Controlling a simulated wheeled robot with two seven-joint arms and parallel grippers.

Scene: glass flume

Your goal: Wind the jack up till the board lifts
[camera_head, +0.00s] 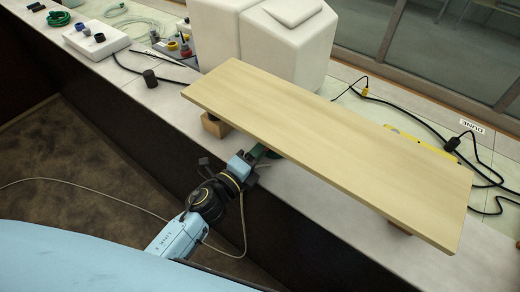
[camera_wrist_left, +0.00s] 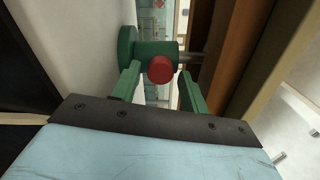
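The pale wooden board (camera_head: 330,145) lies lengthwise above the bench, resting across supports, in the head view. A wooden block (camera_head: 213,125) shows under its left end. My left gripper (camera_head: 262,155) is at the board's near edge, low beside a green part mostly hidden by the board. In the left wrist view, the jack's green round crank (camera_wrist_left: 154,50) with a red knob (camera_wrist_left: 160,69) is ahead of my gripper (camera_wrist_left: 160,90). The two green fingers are spread, with the knob between or just beyond their tips; contact cannot be told. A metal shaft (camera_wrist_left: 190,57) runs right from the crank. My right gripper is out of view.
White block-like containers (camera_head: 265,38) stand behind the board. Black cables (camera_head: 480,175) lie on the right of the bench, with a yellow item (camera_head: 405,134) behind the board.

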